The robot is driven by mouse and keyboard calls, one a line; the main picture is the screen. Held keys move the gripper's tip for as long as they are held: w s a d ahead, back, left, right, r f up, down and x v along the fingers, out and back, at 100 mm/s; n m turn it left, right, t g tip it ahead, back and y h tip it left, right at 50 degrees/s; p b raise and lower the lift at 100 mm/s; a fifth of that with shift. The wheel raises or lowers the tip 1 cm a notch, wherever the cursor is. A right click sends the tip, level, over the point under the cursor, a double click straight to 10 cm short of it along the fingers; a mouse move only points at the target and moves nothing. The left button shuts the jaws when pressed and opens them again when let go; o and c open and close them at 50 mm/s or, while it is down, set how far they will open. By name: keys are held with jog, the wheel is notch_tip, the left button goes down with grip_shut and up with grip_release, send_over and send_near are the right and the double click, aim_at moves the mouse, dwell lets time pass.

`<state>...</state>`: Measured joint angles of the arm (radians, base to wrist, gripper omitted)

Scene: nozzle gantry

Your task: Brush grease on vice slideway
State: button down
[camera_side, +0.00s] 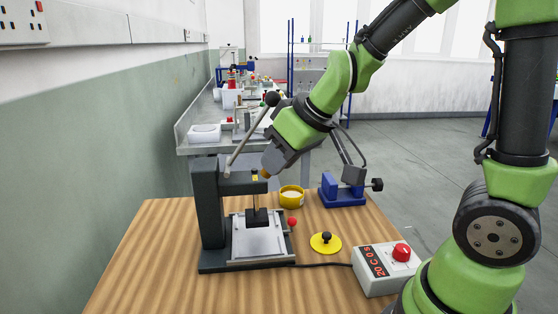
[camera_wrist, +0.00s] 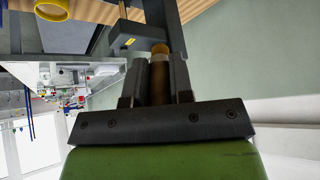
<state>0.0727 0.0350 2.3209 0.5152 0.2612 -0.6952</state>
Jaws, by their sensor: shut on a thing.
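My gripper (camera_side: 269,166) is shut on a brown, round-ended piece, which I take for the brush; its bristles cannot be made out. The brush's orange-brown end (camera_side: 265,174) pokes out just past the fingertips, beside the press head. In the wrist view the brush (camera_wrist: 160,49) shows between and beyond the fingers. The blue vice (camera_side: 343,191) with a black screw knob stands at the table's back right, right of my gripper and apart from it. Its slideway is too small to tell. A yellow tub (camera_side: 291,196) with pale contents, likely grease, stands left of the vice.
A dark press (camera_side: 208,205) with a long lever stands left, close to my gripper; its head (camera_wrist: 135,42) is near the brush in the wrist view. A yellow disc (camera_side: 326,244) with a black knob and a control box (camera_side: 387,269) lie front right. The wooden table (camera_side: 140,265) is clear at left.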

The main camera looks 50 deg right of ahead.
jog(key=shift+w+d+f, duration=0.1)
jog(key=shift+d+f, duration=0.15)
jog(key=shift+d, duration=0.2)
jog(key=w+d+f+m+h, duration=0.1)
jog(key=w+d+f+m, duration=0.15)
jog(key=d, duration=0.75)
jog(key=w+d+f+m+h, duration=0.2)
jog(key=w+d+m, duration=0.1)
jog(key=d, duration=0.7)
jog(key=d+f+m+g+h, duration=0.1)
jog(key=d+f+m, duration=0.1)
jog(key=d+f, duration=0.2)
jog(key=s+d+f+m+g+h, duration=0.1)
jog(key=d+f+m+h, duration=0.1)
jog(key=d, duration=0.9)
jog(key=shift+s+f+m, duration=0.3)
jog(key=shift+f+m, duration=0.25)
jog(key=shift+f, duration=0.65)
jog(key=shift+s+a+f, duration=0.1)
jog(key=shift+f, duration=1.4)
jog(key=shift+s+f, duration=0.1)
jog(key=shift+f, duration=1.35)
